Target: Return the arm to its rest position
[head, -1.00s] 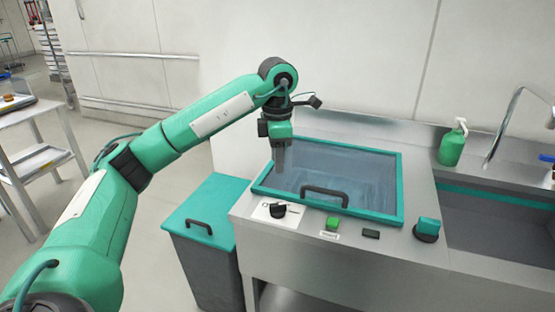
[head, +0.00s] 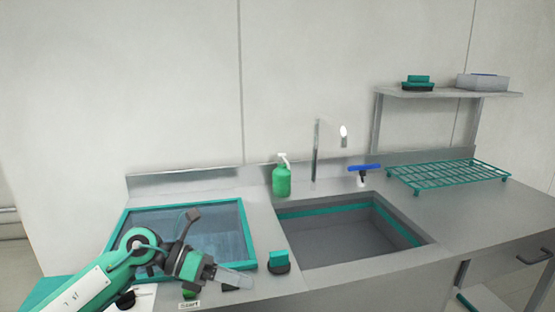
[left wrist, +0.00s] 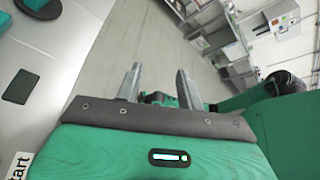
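My left arm comes in from the lower left of the head view, bent, with the left gripper (head: 237,279) in front of the teal-framed clear lid (head: 233,205) and above the front of the counter. The fingers point right in the head view. In the left wrist view the two grey fingers (left wrist: 158,85) stand apart with nothing between them, and the floor shows beyond. The gripper hides part of the front controls. My right gripper is in neither view.
The Start label (head: 189,304) and teal knob (head: 279,260) are close to the gripper. A teal rack (head: 450,174) sits at the right, under a shelf (head: 440,93). Open floor shows in the left wrist view.

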